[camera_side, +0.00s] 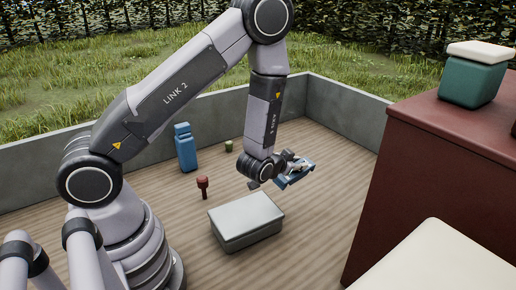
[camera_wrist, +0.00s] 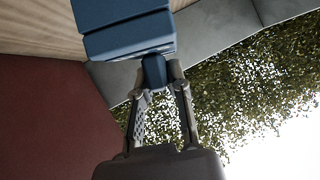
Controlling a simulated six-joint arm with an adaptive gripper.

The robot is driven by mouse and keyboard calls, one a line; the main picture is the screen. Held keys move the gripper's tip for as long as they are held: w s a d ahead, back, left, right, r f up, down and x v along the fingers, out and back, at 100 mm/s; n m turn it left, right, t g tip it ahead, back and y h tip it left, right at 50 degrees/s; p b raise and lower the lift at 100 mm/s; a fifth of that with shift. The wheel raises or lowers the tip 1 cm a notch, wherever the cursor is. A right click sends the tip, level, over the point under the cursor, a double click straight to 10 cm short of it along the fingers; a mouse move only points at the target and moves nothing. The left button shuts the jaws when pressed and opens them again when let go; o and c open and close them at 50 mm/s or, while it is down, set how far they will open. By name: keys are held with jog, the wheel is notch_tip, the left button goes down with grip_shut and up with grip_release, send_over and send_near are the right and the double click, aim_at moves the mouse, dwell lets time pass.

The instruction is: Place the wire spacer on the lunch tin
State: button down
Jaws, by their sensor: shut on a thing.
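The wire spacer appears to be the blue, flat-sided piece (camera_side: 297,176) at the end of my arm. In the wrist view the blue piece (camera_wrist: 125,32) has broad panels and a narrow stem. My gripper (camera_wrist: 158,72) is shut on that stem, with a finger on each side; it also shows in the side view (camera_side: 287,165). The lunch tin looks to be the low grey box with a pale lid (camera_side: 246,216) on the plank floor. My gripper and the blue piece are above the floor, up and right of the tin in the side view, apart from it. The lid is bare.
A blue bottle (camera_side: 185,147), a red-headed peg (camera_side: 203,186) and a small green can (camera_side: 229,146) stand behind the tin. A dark red cabinet (camera_side: 430,160) at right carries a teal box with a cream lid (camera_side: 472,82). Low grey walls (camera_side: 345,110) edge the floor.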

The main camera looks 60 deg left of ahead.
jog(key=shift+s+a+r+n+y, duration=0.2)
jog(key=shift+s+r+n+y, duration=0.2)
jog(key=shift+s, duration=0.3)
jog(key=s+a+r+n+g+y, duration=0.1)
jog(key=s+a+n+g+y, duration=0.15)
jog(key=s+n+y, duration=0.35)
jog(key=n+g+y, duration=0.1)
jog(key=n+g, duration=0.4)
jog(key=n, duration=0.2)
send_over(255, 208)
jog(key=shift+f, duration=3.65)
jog(key=shift+f, duration=0.15)
jog(key=c, duration=1.1)
grip_release()
jog(key=shift+o, duration=0.2)
